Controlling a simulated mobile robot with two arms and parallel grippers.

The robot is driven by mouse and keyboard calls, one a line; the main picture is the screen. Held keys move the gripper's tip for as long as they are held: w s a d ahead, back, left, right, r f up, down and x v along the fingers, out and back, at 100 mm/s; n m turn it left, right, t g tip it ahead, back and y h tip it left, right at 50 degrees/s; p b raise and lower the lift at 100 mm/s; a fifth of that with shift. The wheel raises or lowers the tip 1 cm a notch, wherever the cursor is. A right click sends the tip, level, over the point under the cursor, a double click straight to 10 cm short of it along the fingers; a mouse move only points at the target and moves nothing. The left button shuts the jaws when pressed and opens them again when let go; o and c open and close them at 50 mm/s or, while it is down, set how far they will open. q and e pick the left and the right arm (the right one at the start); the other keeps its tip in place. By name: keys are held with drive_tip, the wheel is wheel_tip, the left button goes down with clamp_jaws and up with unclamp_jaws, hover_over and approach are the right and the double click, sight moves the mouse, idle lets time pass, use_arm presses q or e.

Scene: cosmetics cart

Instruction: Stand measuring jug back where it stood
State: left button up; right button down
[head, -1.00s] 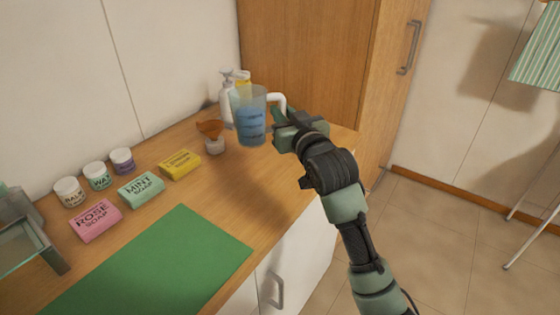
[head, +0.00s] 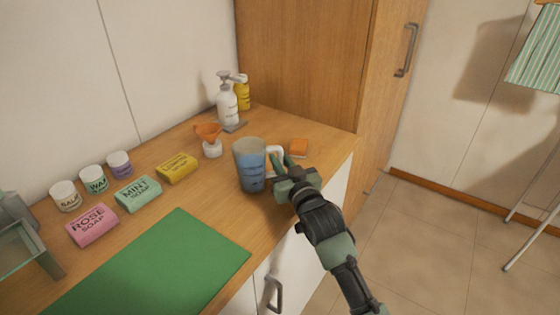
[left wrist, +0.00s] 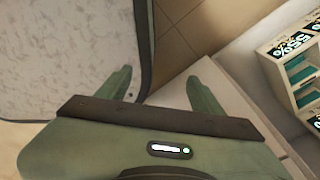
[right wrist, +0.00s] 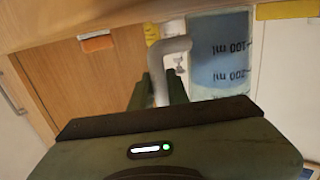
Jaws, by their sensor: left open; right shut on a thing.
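The measuring jug (head: 249,167) is a clear cup with blue contents, dark markings and a white handle. In the head view it is upright at the right part of the wooden counter, at or just above the surface; I cannot tell if it touches. My right gripper (head: 282,172) is shut on its handle from the right. In the right wrist view the handle (right wrist: 165,65) passes between the fingers, with the jug (right wrist: 220,55) to the right. My left gripper (left wrist: 160,90) is open and empty, seen only in the left wrist view.
An orange funnel on a small jar (head: 210,138) stands left of the jug, with a white pump bottle (head: 227,103) behind. An orange block (head: 298,148) lies right of it. Soaps (head: 177,168) and a green mat (head: 160,265) are to the left. The counter (head: 215,190) is bare in front.

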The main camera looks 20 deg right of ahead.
drive_tip(key=shift+r, duration=0.1)
drive_tip(key=c, duration=1.4)
unclamp_jaws()
drive_tip(key=shift+f, duration=0.2)
drive_tip(key=shift+o, duration=0.2)
drive_tip(key=shift+r, duration=0.2)
drive_tip(key=s, duration=1.2)
drive_tip(key=shift+d+b, duration=0.45)
drive_tip(key=shift+f, duration=0.1)
